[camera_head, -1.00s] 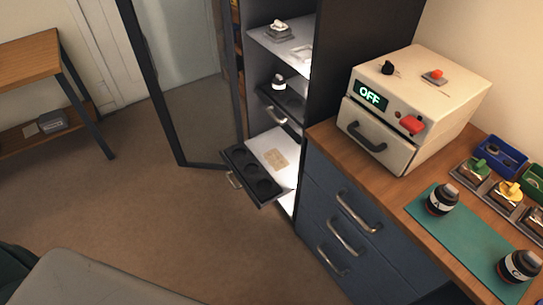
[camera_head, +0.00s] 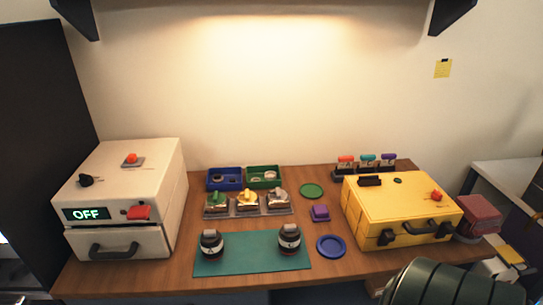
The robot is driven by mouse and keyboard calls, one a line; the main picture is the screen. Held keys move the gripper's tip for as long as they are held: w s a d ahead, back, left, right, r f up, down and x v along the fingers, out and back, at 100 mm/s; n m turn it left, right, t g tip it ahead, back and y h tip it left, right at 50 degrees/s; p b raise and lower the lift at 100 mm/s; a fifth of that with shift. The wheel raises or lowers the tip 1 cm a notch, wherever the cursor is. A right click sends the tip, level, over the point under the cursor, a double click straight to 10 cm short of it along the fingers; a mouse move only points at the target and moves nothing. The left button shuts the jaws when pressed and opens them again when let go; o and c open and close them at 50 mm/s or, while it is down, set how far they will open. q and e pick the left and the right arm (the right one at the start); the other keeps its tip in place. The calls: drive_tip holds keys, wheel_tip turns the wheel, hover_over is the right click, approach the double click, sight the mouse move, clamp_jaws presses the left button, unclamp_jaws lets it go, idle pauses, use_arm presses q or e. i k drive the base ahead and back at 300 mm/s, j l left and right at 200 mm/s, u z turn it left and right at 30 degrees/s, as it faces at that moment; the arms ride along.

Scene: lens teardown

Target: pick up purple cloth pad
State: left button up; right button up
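The purple cloth pad (camera_head: 320,213) is a small purple block-like piece on the wooden worktop. It sits between a green disc (camera_head: 312,191) and a blue round dish (camera_head: 331,246), left of the yellow case. Nothing covers it. Neither of my grippers shows in the head view. A dark green rounded part of my own arm shows at the bottom right, with no fingers visible.
A white OFF box (camera_head: 127,190) stands left and a yellow case (camera_head: 400,205) right. A teal mat (camera_head: 250,262) bears two dark lenses. Behind are grey holders with coloured tools, blue (camera_head: 224,188) and green trays (camera_head: 264,185). A shelf overhangs the wall.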

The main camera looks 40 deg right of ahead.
sight(319, 213)
drive_tip(key=z, duration=1.85)
